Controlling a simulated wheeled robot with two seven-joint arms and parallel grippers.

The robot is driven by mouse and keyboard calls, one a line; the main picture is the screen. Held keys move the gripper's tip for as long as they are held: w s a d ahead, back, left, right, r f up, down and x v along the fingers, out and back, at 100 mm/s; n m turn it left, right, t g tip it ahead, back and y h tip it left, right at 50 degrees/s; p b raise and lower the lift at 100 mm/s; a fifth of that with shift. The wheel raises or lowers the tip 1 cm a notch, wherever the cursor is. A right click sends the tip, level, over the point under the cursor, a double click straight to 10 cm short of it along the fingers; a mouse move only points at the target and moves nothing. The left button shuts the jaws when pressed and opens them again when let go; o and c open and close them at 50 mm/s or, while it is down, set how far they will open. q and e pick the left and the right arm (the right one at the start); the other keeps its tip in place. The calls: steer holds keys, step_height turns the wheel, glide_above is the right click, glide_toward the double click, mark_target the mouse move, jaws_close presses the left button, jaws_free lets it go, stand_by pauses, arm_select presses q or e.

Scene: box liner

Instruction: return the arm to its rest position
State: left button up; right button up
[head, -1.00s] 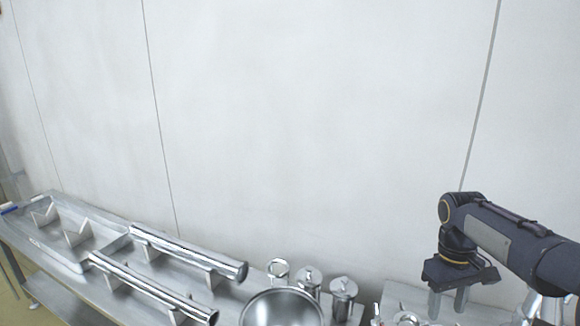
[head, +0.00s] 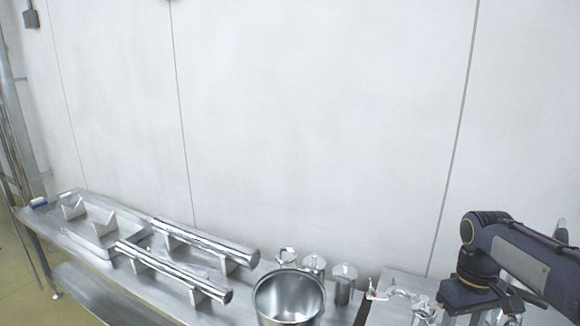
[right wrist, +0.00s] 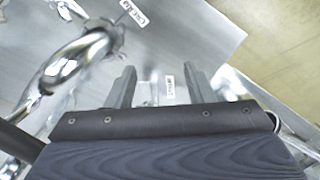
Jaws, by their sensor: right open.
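My right arm comes in from the right in the head view. Its gripper (head: 497,312) points down over the right end of the metal bench, partly cut off by the lower edge. In the right wrist view the two fingers of the right gripper (right wrist: 158,88) stand apart with nothing between them. A shiny curved pipe fitting (right wrist: 75,60) lies left of the fingers there, apart from them as far as I can tell. My left gripper is in neither view.
A steel bucket (head: 288,297) stands mid-bench, with lidded canisters (head: 343,283) beside it. Two long polished tubes (head: 205,243) rest on supports at left. A shallow tray (head: 98,238) with V-blocks is at the far left. A plain wall stands behind; the air above the bench is clear.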

steer(key=s+a+f+m+t+y, duration=0.1)
steer(key=s+a+t, duration=0.2)
steer(key=s+a, duration=0.3)
steer(key=s+a+f+m+t+y, duration=0.1)
steer(key=s+a+m+t+y, duration=0.1)
steer(key=s+a, duration=0.5)
steer(key=s+t, duration=0.1)
steer(key=s, duration=0.4)
steer(key=shift+s+a+f+t+y, duration=0.2)
steer(key=shift+a+f+t+y, duration=0.1)
steer(key=shift+f, duration=0.1)
